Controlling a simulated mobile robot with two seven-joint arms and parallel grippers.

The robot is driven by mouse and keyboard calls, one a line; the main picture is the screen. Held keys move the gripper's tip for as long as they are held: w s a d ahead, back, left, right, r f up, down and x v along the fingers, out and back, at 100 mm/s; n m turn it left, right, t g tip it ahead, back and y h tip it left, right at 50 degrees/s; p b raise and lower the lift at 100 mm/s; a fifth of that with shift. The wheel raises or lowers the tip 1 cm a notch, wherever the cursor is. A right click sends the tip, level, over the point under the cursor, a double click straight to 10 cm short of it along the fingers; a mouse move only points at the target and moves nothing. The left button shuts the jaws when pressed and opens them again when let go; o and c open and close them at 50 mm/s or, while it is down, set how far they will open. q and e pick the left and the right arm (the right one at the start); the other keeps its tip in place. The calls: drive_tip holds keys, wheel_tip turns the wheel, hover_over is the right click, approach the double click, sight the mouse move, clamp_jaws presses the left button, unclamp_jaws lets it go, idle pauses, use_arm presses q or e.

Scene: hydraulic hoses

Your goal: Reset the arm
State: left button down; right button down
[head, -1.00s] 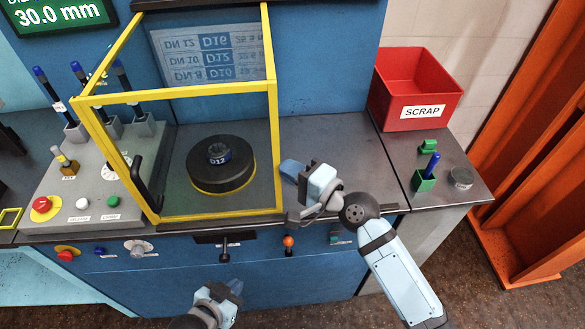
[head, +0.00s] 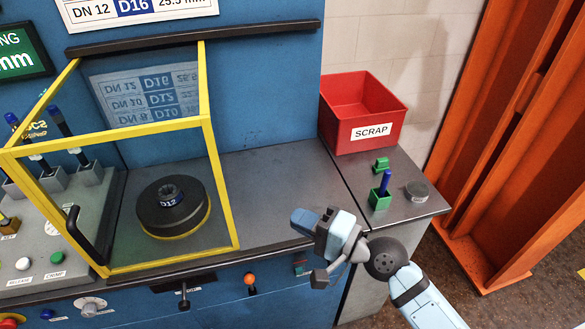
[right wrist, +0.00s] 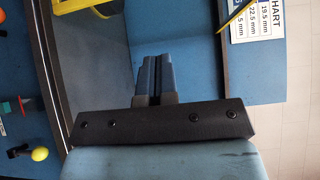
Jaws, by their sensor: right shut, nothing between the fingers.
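My right gripper (head: 303,219) is shut and empty. It is over the front edge of the dark bench top (head: 265,180), to the right of the yellow-framed guard (head: 222,190) and apart from it. Its fingers point left in the head view. In the right wrist view its blue fingers (right wrist: 154,78) lie together with nothing between them. My right arm comes in from the lower right. My left gripper is not in view.
A red SCRAP bin (head: 350,130) stands at the back right. A blue-handled tool in a green holder (head: 380,195) and a grey disc (head: 416,191) are in front of it. The bench between is clear.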

drive_tip(key=s+d+f+n+t+h+p, duration=0.1)
drive_tip(key=s+d+f+n+h+p, duration=0.2)
drive_tip(key=s+d+f+h, duration=0.3)
drive_tip(key=s+d+f+n+t+h+p, duration=0.1)
drive_tip(key=s+d+f+n+h+p, duration=0.3)
drive_tip(key=s+d+f, duration=0.5)
drive_tip(key=d+f+n+h, duration=0.1)
drive_tip(key=d+f+h, duration=0.1)
drive_tip(key=d+f, duration=0.1)
drive_tip(key=shift+s+d+f+t+h, duration=0.15)
drive_tip(key=shift+d+f+t+h, duration=0.2)
drive_tip(key=shift+d, duration=0.55)
drive_tip(key=shift+a, duration=0.1)
